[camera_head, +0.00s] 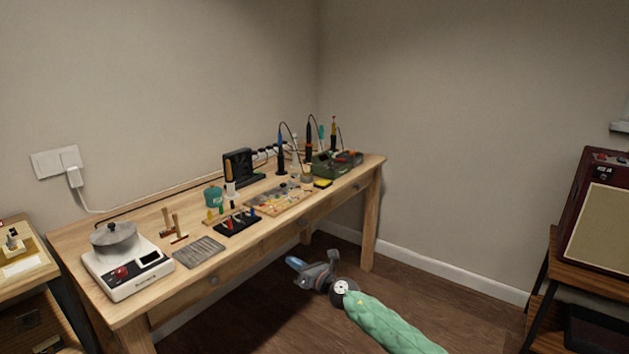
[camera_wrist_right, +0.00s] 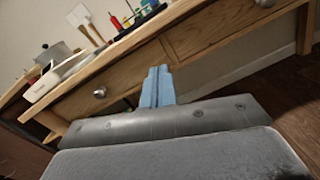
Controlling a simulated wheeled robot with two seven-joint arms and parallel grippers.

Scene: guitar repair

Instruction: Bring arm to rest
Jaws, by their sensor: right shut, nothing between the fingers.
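My right arm comes in from the bottom right of the head view in a green quilted sleeve. Its gripper (camera_head: 295,263) is out over the floor in front of the wooden workbench (camera_head: 150,315), apart from it. In the right wrist view the light blue fingers (camera_wrist_right: 158,88) are together and hold nothing. The bench front with its drawers (camera_wrist_right: 215,30) shows beyond them, tilted in that view. My left gripper does not show in either view.
On the bench are a white scale with a metal pot (camera_head: 115,240), a grey ribbed plate (camera_head: 199,252), a black tool rack (camera_head: 238,222) and several tools. A dark red amplifier (camera_head: 595,215) stands at the right. Open floor (camera_head: 455,300) lies between.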

